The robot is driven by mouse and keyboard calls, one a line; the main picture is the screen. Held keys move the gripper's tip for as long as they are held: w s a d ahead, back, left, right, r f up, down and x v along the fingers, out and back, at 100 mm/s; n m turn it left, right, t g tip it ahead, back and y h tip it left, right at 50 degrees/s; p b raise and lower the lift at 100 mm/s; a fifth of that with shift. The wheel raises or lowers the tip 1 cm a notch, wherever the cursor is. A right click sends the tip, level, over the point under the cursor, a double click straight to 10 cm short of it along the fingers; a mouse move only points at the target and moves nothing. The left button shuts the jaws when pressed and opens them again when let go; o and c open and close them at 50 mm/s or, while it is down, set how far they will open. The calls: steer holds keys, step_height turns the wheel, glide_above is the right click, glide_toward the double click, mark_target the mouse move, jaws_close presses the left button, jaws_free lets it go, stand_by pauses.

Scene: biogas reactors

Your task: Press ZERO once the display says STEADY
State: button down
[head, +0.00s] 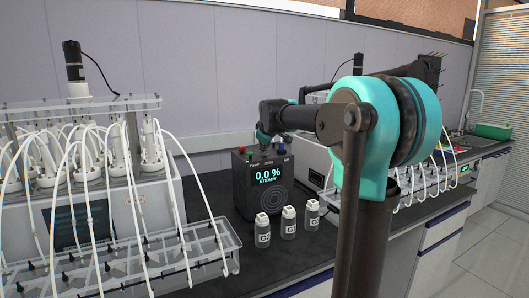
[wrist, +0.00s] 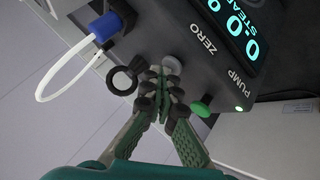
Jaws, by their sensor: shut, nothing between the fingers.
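The dark analyser box (head: 264,190) stands on the black bench in the head view. Its lit display (head: 267,175) reads 0.0 % with STEADY below; part of it shows in the wrist view (wrist: 235,22). The ZERO label (wrist: 209,38) is on the box's sloping edge. A round grey button (wrist: 172,65) lies in line with that label, partly behind my fingertips. My gripper (wrist: 163,84) is shut and empty, its tips at the grey button; I cannot tell whether they touch it. In the head view my gripper is at the box's top, mostly hidden by the wrist.
A green knob (wrist: 203,106) sits beside PUMP, close to my fingers. A black ring-shaped fitting (wrist: 127,76) and a blue connector (wrist: 106,27) with a white tube are on the other side. Small labelled bottles (head: 289,223) stand before the box. A tubed reactor rack (head: 90,105) stands left.

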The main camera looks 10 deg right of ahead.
steer(key=shift+r, duration=1.3)
step_height(320, 180, up, 5)
stand_by(0.8)
